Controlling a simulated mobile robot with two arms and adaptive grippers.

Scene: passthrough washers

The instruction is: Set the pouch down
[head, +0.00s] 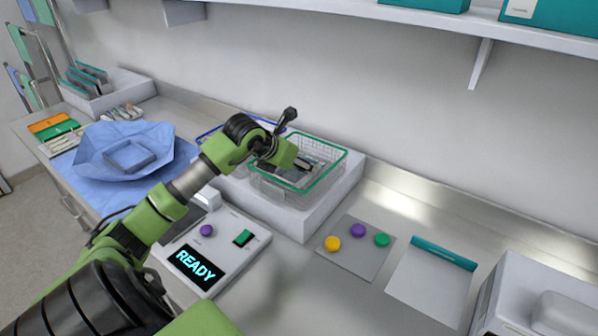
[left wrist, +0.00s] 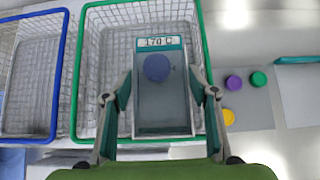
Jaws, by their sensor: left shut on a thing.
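The pouch (left wrist: 165,105) is a grey, flat packet with a teal band at its top, a label reading "170 C" and a dark blue round spot. My left gripper (left wrist: 160,90) is shut on the pouch, with a finger along each side. In the left wrist view the pouch overlaps the green-rimmed wire basket (left wrist: 85,75). In the head view my left gripper (head: 297,163) reaches over the green-rimmed basket (head: 334,172), and the arm hides part of it. I cannot tell whether the pouch touches the basket floor. My right gripper is not in view.
A blue-rimmed wire basket (left wrist: 57,75) stands to the left of the green one. Both are on a white block (head: 318,217). A panel (head: 203,264) reading "READY" lies in front. A grey mat (head: 350,259) with yellow, purple and green discs lies right. A shelf (head: 430,17) hangs above.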

